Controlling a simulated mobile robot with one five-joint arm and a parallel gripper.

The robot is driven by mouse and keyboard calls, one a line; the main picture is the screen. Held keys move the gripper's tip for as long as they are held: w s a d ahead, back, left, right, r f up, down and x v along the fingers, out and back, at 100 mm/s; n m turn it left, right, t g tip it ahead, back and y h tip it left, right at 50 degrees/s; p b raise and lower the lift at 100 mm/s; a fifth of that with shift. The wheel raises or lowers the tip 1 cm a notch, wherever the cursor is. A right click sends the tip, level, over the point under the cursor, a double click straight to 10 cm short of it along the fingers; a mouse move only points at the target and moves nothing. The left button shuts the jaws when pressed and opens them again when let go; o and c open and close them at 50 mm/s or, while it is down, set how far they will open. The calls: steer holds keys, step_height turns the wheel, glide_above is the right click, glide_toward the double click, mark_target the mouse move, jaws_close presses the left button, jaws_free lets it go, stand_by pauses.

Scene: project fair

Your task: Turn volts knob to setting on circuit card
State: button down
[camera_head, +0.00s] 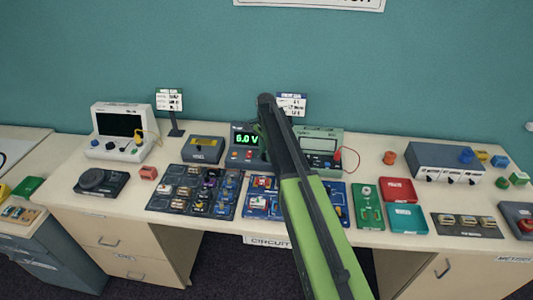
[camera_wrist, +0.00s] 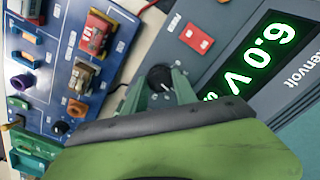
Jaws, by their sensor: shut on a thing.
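The power supply (camera_head: 240,155) stands at the middle of the table, with a green display reading 6.0 V. Its display (camera_wrist: 258,60) also shows 6.0 V in the wrist view. My gripper (camera_wrist: 163,82) is shut on a small dark knob (camera_wrist: 160,76) on the supply's front panel. The knob's label and pointer are hidden or too small to read. In the head view my arm hides the gripper and the knob. A blue-headed card (camera_head: 293,101) stands behind the supply, partly covered by my arm; its text is too small to read.
A red power switch (camera_wrist: 194,38) sits near the knob. A blue circuit board (camera_wrist: 72,70) lies close in front of the supply. A multimeter (camera_head: 320,143) stands right of my arm. A second card (camera_head: 169,100) stands at the back left.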

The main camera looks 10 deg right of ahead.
steer(key=c, duration=1)
jaws_free()
steer(key=shift+d, duration=0.1)
step_height(320, 180, up, 18)
steer(key=p, duration=1.7)
steer(key=shift+f+p, duration=0.2)
steer(key=shift+p, duration=0.1)
steer(key=shift+f, duration=0.1)
